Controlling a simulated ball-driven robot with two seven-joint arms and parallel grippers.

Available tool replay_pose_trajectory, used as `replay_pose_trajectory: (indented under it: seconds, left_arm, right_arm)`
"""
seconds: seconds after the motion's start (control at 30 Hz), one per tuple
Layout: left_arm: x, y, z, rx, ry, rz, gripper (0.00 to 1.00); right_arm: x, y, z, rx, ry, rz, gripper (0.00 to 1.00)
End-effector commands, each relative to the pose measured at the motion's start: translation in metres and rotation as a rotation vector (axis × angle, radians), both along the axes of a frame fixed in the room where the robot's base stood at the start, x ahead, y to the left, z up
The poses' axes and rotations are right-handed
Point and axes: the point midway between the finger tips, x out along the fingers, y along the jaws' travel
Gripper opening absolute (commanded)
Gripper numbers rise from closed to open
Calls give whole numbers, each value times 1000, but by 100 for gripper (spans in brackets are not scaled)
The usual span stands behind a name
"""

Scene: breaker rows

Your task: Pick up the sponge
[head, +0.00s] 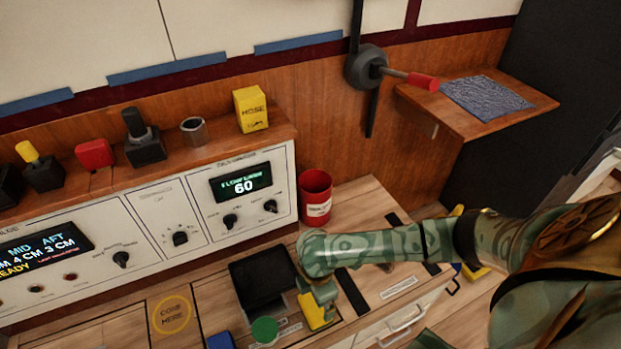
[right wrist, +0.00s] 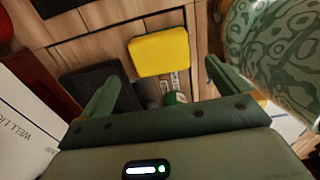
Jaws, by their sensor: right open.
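The sponge is a yellow block (head: 313,312) on the wooden bench top, partly hidden by my right gripper in the head view. In the right wrist view the whole sponge (right wrist: 160,53) shows, lying ahead of and between the two fingers. My right gripper (right wrist: 162,72) is open, with green fingers spread wide on either side, and nothing is held between them. In the head view the right gripper (head: 319,292) points down over the sponge; I cannot tell whether it touches it. My left gripper is not in view.
A black tray-like object (head: 262,279) lies left of the sponge. A green round object (head: 264,330) and a blue block (head: 220,341) are near it. A red can (head: 316,196) stands behind. The instrument panel (head: 165,225) rises at the left.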

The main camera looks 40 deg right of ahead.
Motion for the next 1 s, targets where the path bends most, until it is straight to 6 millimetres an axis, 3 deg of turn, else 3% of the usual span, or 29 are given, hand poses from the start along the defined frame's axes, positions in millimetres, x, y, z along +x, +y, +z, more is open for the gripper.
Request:
replay_pose_trajectory:
  seconds: [0.03, 0.3, 0.57, 0.87, 0.9, 1.0]
  left_arm:
    - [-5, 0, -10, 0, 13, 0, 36]
    - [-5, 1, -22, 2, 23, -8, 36]
    - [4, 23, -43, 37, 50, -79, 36]
    - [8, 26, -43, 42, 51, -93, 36]
    - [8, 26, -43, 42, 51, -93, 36]
    - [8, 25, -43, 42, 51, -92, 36]
  right_arm:
    - [-2, 0, -18, 1, 8, -1, 100]
    - [0, 1, -39, 1, 2, 0, 100]
    - [0, 3, -81, 1, 6, -1, 100]
    - [1, 3, -82, 0, -3, 0, 100]
    - [1, 3, -82, 0, -3, 0, 97]
    - [1, 3, -82, 0, -3, 0, 69]
